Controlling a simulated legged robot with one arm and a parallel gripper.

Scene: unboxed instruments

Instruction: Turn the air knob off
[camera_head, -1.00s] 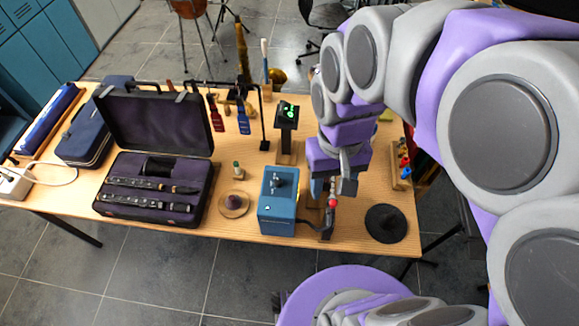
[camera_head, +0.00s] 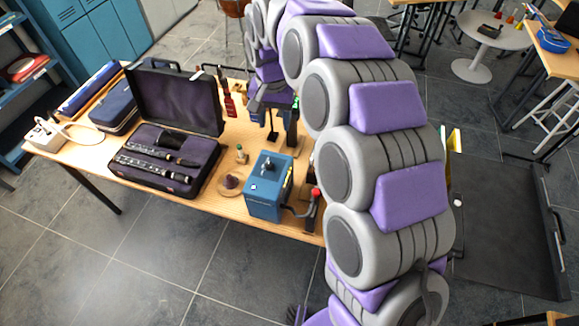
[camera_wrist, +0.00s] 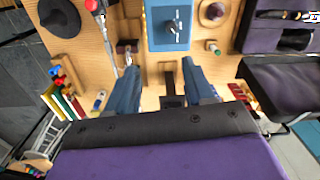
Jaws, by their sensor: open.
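A blue box (camera_head: 264,199) stands near the table's front edge and carries a dark knob (camera_head: 267,169) on its top. I cannot tell which of these is the air knob. In the wrist view the blue box (camera_wrist: 157,42) with its dark knob (camera_wrist: 173,28) is at the top, and the red end (camera_wrist: 92,5) is at upper left. My gripper (camera_wrist: 160,67) is open and empty, apart from the box. In the head view the gripper is behind it, partly hidden.
A black hat-shaped disc (camera_wrist: 60,17) shows in the wrist view. My arm hides the table's right part.

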